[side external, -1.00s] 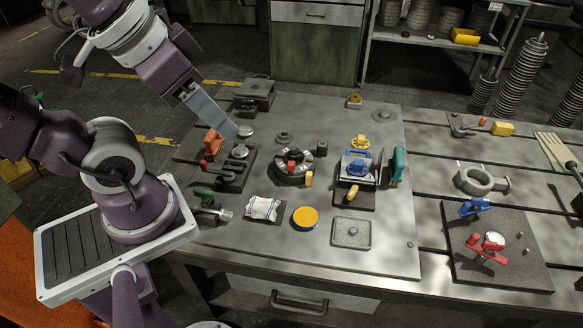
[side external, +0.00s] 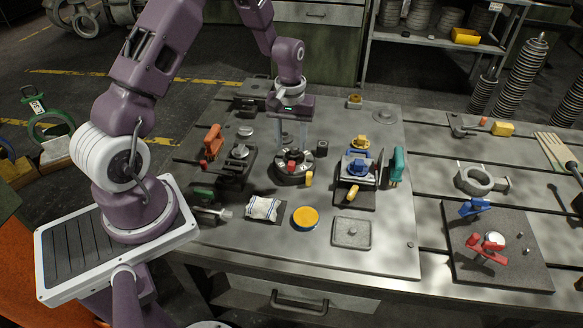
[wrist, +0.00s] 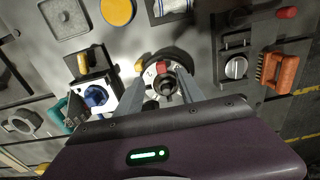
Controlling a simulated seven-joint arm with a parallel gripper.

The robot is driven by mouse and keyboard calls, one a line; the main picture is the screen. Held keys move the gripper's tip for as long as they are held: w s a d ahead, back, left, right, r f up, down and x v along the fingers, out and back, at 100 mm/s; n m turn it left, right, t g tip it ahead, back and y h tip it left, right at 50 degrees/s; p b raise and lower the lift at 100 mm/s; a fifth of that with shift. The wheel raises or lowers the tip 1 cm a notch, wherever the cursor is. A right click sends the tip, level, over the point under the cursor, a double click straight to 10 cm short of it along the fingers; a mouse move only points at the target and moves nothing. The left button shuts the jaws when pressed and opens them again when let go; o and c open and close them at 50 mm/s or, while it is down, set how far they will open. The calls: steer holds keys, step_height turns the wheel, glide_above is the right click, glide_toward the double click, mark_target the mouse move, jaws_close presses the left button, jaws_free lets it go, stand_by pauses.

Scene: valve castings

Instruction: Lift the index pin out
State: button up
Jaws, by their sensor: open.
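A round dark index fixture (side external: 290,177) stands on the bench below my gripper (side external: 292,148). A red piece (side external: 292,166) sits on it and a yellow piece (side external: 309,179) at its front right edge. In the wrist view the fixture shows a pale marked face, the red piece (wrist: 162,67), the yellow piece (wrist: 139,65) and a dark central post (wrist: 167,88). I cannot tell for sure which piece is the index pin. My gripper points down over the fixture, its two fingers apart and nothing between them. Whether they touch the fixture is unclear.
A cloth (side external: 263,208) and yellow disc (side external: 305,217) lie in front.

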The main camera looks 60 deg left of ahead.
mark_target(292, 163)
steer(key=f, duration=0.8)
steer(key=shift+w+a, duration=0.3)
steer(key=shift+a, duration=0.05)
jaws_close()
